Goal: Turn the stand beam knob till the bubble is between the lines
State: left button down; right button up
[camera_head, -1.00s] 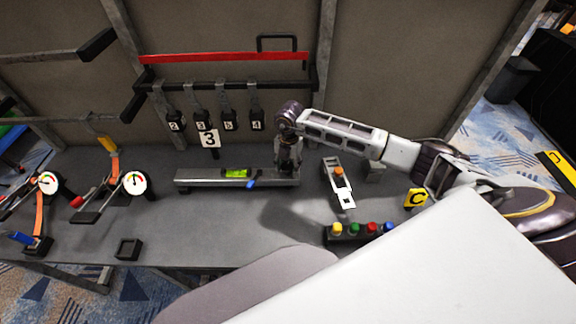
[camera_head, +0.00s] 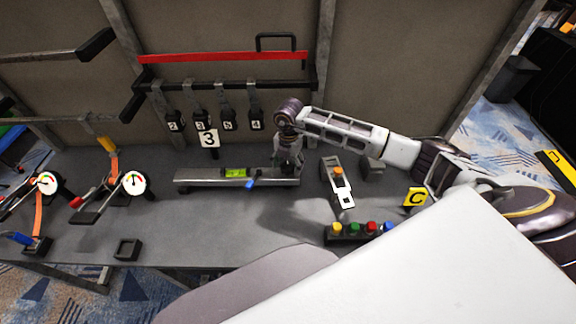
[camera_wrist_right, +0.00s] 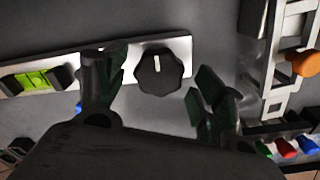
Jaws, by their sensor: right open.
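The stand beam (camera_head: 208,181) is a long grey bar lying on the bench. A yellow-green bubble level (camera_head: 236,172) sits at its middle, and it also shows in the right wrist view (camera_wrist_right: 36,81). The bubble is too small to place against the lines. The black knob (camera_wrist_right: 159,72) with a white mark is at the beam's right end. My right gripper (camera_head: 287,168) points down over that end. In the right wrist view its open fingers (camera_wrist_right: 155,90) stand either side of the knob, apart from it. My left gripper is not in view.
A clamp with an orange knob (camera_head: 337,171) and a block of coloured buttons (camera_head: 358,232) stand right of the beam. Two gauges (camera_head: 134,182) are at the left. Numbered tags (camera_head: 228,125) hang behind. The bench front holds a small black tray (camera_head: 127,249).

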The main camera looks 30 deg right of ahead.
aim_at(288, 166)
notch_tip(288, 166, up, 11)
jog(key=shift+d, duration=0.15)
dwell(0.4)
jog(key=shift+s+f, duration=0.1)
dwell(0.5)
